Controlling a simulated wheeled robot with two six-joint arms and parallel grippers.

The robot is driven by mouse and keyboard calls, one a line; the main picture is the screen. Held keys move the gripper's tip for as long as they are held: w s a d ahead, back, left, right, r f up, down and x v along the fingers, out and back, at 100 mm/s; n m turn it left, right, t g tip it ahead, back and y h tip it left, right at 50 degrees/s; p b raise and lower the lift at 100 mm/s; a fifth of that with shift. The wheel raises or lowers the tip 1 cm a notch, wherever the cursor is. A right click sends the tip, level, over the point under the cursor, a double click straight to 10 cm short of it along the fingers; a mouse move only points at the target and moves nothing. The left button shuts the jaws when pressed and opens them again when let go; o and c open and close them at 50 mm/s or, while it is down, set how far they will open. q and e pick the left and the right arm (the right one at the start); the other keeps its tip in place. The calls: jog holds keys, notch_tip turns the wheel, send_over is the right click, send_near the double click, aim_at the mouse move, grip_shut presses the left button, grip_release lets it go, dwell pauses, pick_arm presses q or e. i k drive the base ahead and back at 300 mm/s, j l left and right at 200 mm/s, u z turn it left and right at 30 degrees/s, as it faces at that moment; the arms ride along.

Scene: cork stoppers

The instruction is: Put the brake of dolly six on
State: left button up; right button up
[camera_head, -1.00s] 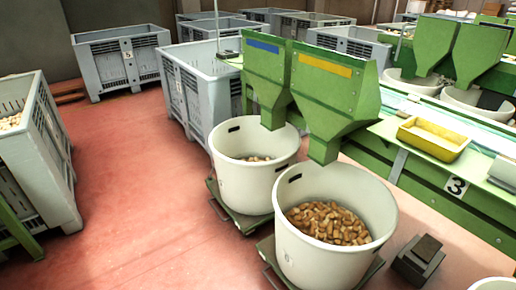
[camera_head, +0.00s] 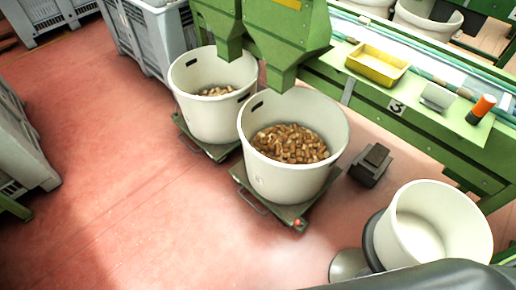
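Two low green dollies stand on the red floor, each under a round white tub. The nearer dolly (camera_head: 272,208) carries the white tub (camera_head: 285,180) that holds brown corks (camera_head: 290,143). A small red part (camera_head: 298,223) shows at its front right corner; I cannot tell its position. A metal loop handle (camera_head: 250,203) is at its left side. The farther dolly (camera_head: 217,152) carries a tub (camera_head: 212,118) with fewer corks. I cannot read a number on either dolly. Neither of my grippers is in view.
Green hoppers (camera_head: 285,45) hang over the tubs. A green bench (camera_head: 430,130) marked 3 runs along the right, with a yellow tray (camera_head: 377,66). A dark block (camera_head: 371,165) and an empty white tub (camera_head: 440,225) stand at right. Floor at left is clear.

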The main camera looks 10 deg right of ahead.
aim_at(298, 221)
jog(key=k+z, duration=0.15)
jog(key=z, duration=0.6)
jog(key=j+z, duration=0.2)
jog(key=l, duration=0.1)
